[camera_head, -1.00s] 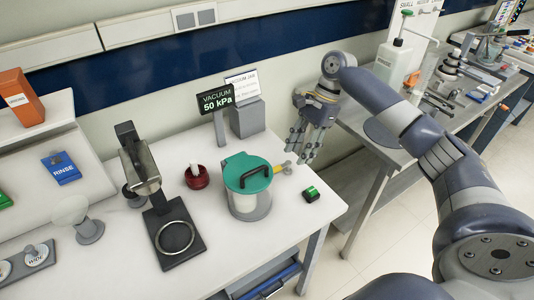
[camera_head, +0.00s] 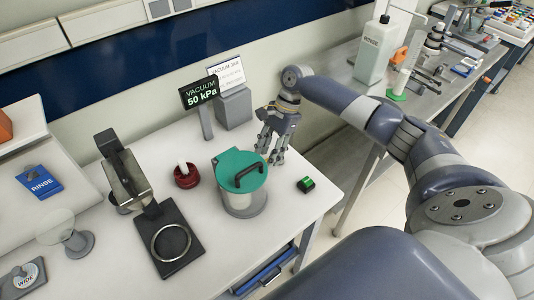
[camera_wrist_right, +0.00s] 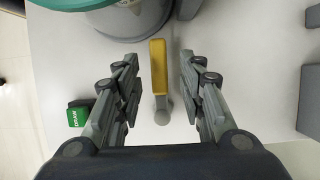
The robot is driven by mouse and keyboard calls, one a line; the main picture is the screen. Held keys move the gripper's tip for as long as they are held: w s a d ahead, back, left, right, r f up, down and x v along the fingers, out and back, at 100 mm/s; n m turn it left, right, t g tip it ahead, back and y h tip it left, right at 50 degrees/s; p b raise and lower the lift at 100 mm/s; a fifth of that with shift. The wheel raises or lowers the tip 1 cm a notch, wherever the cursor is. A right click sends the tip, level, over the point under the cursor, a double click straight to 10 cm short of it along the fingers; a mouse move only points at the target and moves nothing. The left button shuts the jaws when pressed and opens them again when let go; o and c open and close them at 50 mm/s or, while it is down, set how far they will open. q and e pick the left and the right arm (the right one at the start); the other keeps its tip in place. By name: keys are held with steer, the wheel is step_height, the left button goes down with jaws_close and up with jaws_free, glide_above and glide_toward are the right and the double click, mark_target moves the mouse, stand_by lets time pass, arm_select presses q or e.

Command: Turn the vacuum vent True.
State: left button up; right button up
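The vacuum jar (camera_head: 240,203) has a teal lid (camera_head: 230,178) with a black handle and stands on the white table. In the right wrist view, the yellow vent lever (camera_wrist_right: 158,68) beside the jar lies between the parted fingers of my right gripper (camera_wrist_right: 159,88), with gaps on both sides. A grey rounded stub (camera_wrist_right: 163,112) shows at its near end. In the head view my right gripper (camera_head: 270,156) is right behind the jar, fingers pointing down, and hides the lever. The vacuum display (camera_head: 199,92) reads 50 kPa. My left gripper is not in view.
A green DRAW button (camera_head: 306,184) sits right of the jar. A red pot (camera_head: 186,177) and a black stand with a ring (camera_head: 170,240) are to the left. A VACUUM JAR sign (camera_head: 227,72) on a grey block stands behind.

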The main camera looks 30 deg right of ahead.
steer(key=shift+s+a+f, duration=0.1)
steer(key=shift+a+f, duration=0.2)
steer(key=shift+f, duration=0.3)
jaws_close()
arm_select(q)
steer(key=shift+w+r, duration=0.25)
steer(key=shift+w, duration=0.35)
